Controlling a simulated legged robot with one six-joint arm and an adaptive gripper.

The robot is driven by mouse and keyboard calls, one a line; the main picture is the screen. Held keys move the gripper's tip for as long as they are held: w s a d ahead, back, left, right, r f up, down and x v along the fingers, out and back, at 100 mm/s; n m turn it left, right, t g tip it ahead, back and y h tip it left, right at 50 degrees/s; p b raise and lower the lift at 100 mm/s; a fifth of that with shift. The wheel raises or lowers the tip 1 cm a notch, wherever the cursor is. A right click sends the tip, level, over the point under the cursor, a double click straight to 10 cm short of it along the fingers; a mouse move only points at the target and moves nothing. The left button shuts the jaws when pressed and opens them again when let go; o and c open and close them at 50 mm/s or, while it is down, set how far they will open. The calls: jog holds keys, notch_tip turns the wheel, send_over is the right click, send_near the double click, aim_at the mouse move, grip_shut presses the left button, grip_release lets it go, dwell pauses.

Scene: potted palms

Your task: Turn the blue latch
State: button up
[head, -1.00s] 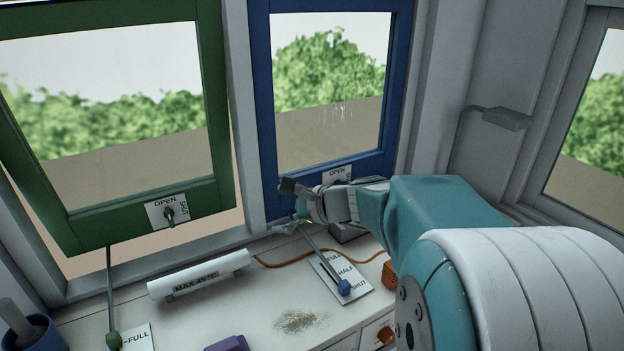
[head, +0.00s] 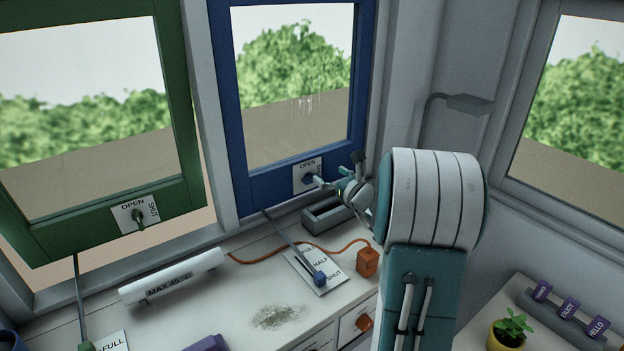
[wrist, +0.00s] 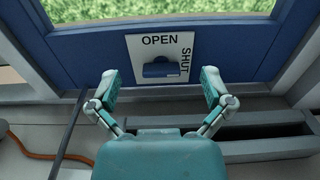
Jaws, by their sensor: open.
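The blue latch (wrist: 160,69) sits on a white plate (wrist: 184,45) marked OPEN along the top and SHUT down the right side. The plate is on the bottom rail of the blue window frame (head: 240,120). In the wrist view the latch handle lies roughly level, its length running left to right.
A grey tray (head: 328,214) lies on the sill below the blue window. A blue-ended rod (head: 292,248) slants down to a FULL/HALF/SHUT plate. The green window (head: 60,230) tilts outward at left. An orange cable (head: 280,259) crosses the worktop.

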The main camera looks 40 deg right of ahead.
send_near(312, 177)
jog(key=shift+w+f, duration=0.2)
jog(key=shift+w, duration=0.4)
jog(key=shift+w+f, duration=0.15)
jog(key=shift+w, duration=0.4)
jog(key=w, duration=0.7)
jog(key=shift+w+r, duration=0.2)
jog(key=shift+w, duration=0.05)
jog(key=c, duration=1)
